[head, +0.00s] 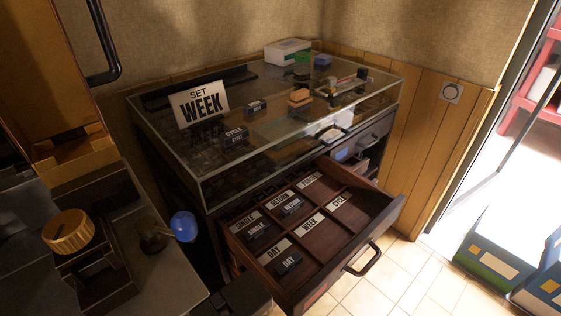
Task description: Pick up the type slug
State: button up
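A sign (199,103) reading "SET WEEK" stands on the glass-topped cabinet. Dark type slugs with pale lettered faces are in view. One slug (235,134) on the cabinet appears to read "CYCLE". Another slug (256,106) lies behind it, its word too small to read. In the open drawer, slugs lie in the SINGLE (257,231), RETURN (292,207) and DAY (288,264) compartments. The compartment labelled WEEK (325,237) shows no slug. I cannot make out my gripper; a dark blocky part at the bottom edge is unclear.
The open drawer (387,222) juts out from the glass-topped cabinet (203,182). A brass-knobbed device (69,232) and a blue ball (184,226) are at left. A white box (288,51) and small items stand at the back. Blue boxes (501,246) stand right; tiled floor between is clear.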

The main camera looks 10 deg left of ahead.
aim_at(231, 137)
jog(key=l+u, duration=0.15)
jog(key=u, duration=0.35)
jog(key=i+l+u, duration=0.1)
jog(key=u, duration=0.4)
jog(key=l+u, duration=0.35)
jog(key=l, duration=0.55)
jog(key=l+u, duration=0.4)
jog(key=l, duration=0.55)
jog(key=i+l, duration=0.3)
jog(key=l, duration=0.25)
